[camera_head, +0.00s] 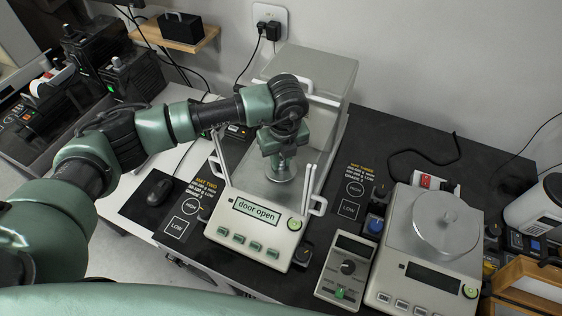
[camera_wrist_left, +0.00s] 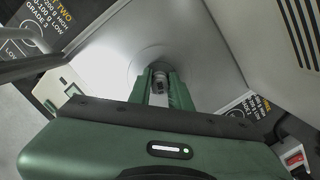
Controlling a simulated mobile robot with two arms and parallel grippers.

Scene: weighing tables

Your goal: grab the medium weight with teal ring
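My left gripper (camera_head: 281,172) reaches down inside the balance (camera_head: 257,217), whose display reads "door open", above its round metal pan (camera_head: 282,190). In the left wrist view, the two green fingers (camera_wrist_left: 160,90) stand on either side of a small grey metal piece (camera_wrist_left: 159,78), which looks like the top of a weight. It nearly fills the narrow gap; I cannot tell whether the fingers press on it. No teal ring can be made out, and the piece's size is unclear. In the head view the fingers hide it. My right gripper is not in view.
The raised side bars (camera_head: 306,185) of the balance stand close to my gripper. A second scale (camera_head: 427,245) with a round plate and a small control box (camera_head: 345,270) stand to the right. A black mouse (camera_head: 160,191) lies at left. The grey wall is behind.

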